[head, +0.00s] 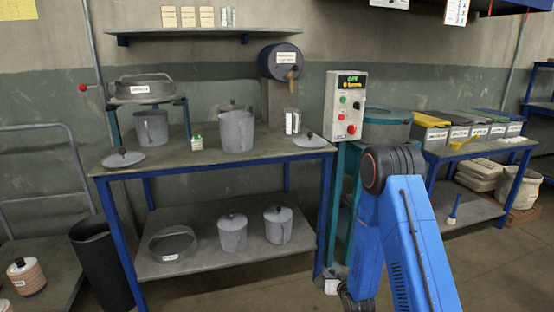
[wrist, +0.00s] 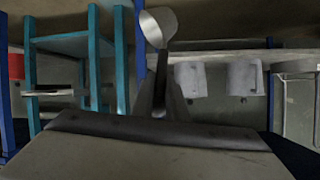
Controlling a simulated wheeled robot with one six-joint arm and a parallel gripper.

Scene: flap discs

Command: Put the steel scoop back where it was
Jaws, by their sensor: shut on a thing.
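My gripper (wrist: 160,100) shows in the wrist view, shut on the handle of the steel scoop (wrist: 157,27). The scoop's round, bright metal bowl sticks out past the fingertips, near the top of that view. The bowl looks clear of other things, and I cannot see whether anything is in it. In the head view my blue arm reaches down at the right front, and my gripper and the scoop are out of sight there.
The blue-legged workbench (head: 228,166) holds grey pots (head: 236,131) and lids. Its lower shelf (head: 190,259) carries a ring and two lidded pots. A control box (head: 345,106) stands right of it. Lidded bins (head: 430,134) and a yellow scoop (head: 463,144) are on the right bench.

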